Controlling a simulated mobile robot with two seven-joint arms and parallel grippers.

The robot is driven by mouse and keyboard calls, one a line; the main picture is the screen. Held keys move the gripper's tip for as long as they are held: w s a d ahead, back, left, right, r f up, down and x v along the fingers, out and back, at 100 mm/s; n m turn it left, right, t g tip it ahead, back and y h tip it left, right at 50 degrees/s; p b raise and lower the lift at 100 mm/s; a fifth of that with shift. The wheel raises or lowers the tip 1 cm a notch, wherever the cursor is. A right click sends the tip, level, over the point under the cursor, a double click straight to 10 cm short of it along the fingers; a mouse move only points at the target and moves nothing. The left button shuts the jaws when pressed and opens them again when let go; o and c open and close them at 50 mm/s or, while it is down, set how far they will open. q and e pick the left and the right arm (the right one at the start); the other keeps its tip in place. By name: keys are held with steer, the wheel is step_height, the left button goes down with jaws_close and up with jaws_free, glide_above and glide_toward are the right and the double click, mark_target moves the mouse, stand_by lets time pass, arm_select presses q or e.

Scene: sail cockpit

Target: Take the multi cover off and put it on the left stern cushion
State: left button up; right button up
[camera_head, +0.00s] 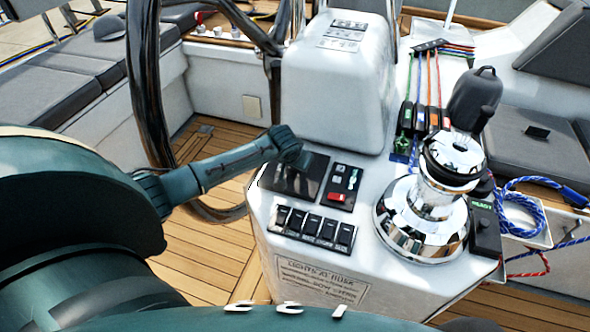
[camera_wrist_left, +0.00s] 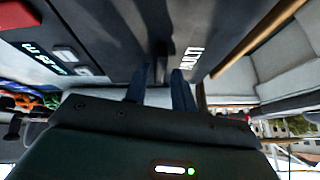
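The multi cover (camera_wrist_left: 205,45) is a dark flat panel lettered "MULTI" in the left wrist view. In the head view a dark flat panel (camera_head: 283,180) lies on the white console, partly behind my left gripper (camera_head: 290,150). In the left wrist view my left gripper (camera_wrist_left: 161,85) has its two fingers apart, tips close to the panel by the lettering. I cannot tell whether they touch it. Long dark grey cushions (camera_head: 45,98) run along the left side, the left stern cushion apparently among them. My right gripper is not in view.
A red-switch panel (camera_head: 343,187), a rocker switch row (camera_head: 315,226) and a chrome winch (camera_head: 425,215) crowd the console. The dark steering wheel (camera_head: 147,80) stands between console and left cushions. A grey cap (camera_head: 110,27) lies there; a small dark square (camera_head: 537,131) lies on the right cushion.

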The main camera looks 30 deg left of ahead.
arm_select(q)
steer(key=shift+w+f, duration=0.15)
steer(key=shift+f, duration=0.15)
steer(key=shift+c, duration=0.3)
jaws_close()
